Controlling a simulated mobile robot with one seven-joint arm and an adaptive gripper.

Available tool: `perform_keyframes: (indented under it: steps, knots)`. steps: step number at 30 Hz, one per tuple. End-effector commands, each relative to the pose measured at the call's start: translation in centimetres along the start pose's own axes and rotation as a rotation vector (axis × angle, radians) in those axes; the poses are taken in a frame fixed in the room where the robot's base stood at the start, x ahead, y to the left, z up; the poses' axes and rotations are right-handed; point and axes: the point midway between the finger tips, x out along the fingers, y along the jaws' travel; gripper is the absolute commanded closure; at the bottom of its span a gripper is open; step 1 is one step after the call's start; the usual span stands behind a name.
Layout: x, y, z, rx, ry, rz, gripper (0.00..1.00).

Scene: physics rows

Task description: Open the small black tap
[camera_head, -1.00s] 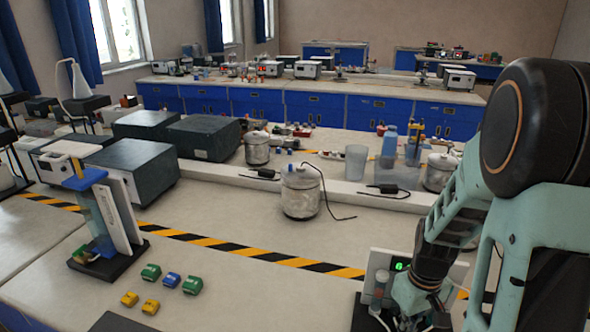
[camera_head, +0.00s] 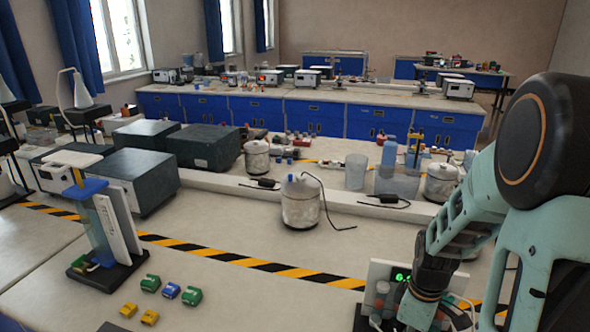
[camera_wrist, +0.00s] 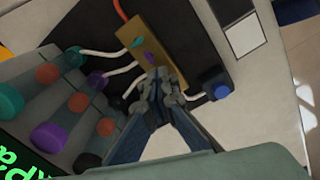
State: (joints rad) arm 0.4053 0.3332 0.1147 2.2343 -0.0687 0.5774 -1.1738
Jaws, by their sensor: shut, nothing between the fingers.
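A grey instrument with a green display (camera_head: 402,278) stands at the lower right in the head view. In the wrist view its coloured cylinders, teal, purple and dark, lead by white tubes to a tan block (camera_wrist: 133,27). A small teal lever (camera_wrist: 138,42) and a small purple lever (camera_wrist: 149,57) sit on that block. My gripper (camera_wrist: 160,87) is shut and empty, its fingertips at the block's lower end. I cannot clearly pick out the small black tap; the fingers hide that part of the block. In the head view the fingertips are not clear behind my arm.
A black part with a blue end (camera_wrist: 221,92) lies just right of the fingertips, joined by a white tube. A red tube (camera_wrist: 119,10) enters the block. In the head view, a white pot (camera_head: 300,205) and striped tape (camera_head: 240,262) lie left of my arm, with clear bench between.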

Motion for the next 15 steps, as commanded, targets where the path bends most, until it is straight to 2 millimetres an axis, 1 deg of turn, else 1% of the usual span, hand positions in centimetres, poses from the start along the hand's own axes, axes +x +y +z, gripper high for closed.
perform_keyframes:
  steps: [2, 5, 15]
  knots:
    - [-0.01, 0.00, 0.00, -0.003, 0.000, 0.000, 1.00]
    - [-0.12, -0.02, 0.03, -0.058, 0.000, -0.001, 1.00]
    - [-0.38, -0.08, 0.07, -0.507, 0.001, -0.004, 1.00]
